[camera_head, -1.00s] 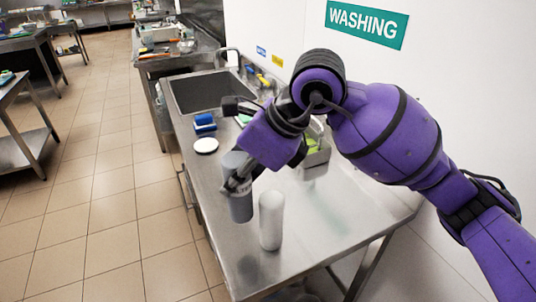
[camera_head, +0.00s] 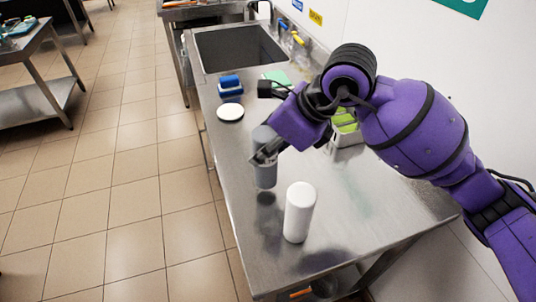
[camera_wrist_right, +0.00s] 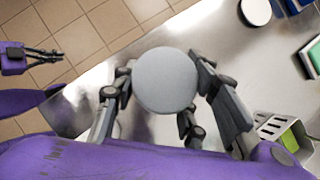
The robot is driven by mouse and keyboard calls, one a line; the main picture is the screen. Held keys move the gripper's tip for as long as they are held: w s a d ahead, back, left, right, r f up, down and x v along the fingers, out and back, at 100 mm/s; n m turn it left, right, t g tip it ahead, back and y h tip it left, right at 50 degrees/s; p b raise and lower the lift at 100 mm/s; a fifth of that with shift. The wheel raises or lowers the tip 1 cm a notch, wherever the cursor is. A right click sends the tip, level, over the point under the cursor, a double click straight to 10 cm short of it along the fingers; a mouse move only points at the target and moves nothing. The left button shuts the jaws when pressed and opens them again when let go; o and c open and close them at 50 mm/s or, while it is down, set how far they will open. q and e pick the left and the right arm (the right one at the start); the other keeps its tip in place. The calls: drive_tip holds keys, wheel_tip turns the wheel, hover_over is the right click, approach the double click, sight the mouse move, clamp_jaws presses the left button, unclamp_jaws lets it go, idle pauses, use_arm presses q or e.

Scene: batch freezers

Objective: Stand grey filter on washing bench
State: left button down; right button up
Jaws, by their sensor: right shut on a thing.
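The grey filter (camera_head: 265,172) is an upright grey cylinder. My right gripper (camera_head: 264,153) is shut around its upper part, and its round top (camera_wrist_right: 165,80) shows between the fingers in the right wrist view. The filter is over the washing bench (camera_head: 330,225), close to the bench's left side. Its base is at or just above the steel; I cannot tell if it touches. My left gripper (camera_wrist_right: 45,54) shows only in the right wrist view, at the left over the floor, too small to read.
A white cylinder (camera_head: 299,212) stands just in front of the filter. Behind are a white disc (camera_head: 230,112), a blue block (camera_head: 230,85), a green pad (camera_head: 277,77) and the sink (camera_head: 240,48). A metal caddy (camera_head: 349,139) with green items stands right. The bench's front right is clear.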

drive_tip(key=shift+f, duration=1.7)
drive_tip(key=shift+f, duration=0.15)
drive_tip(key=o, duration=1.4)
drive_tip(key=v, duration=1.2)
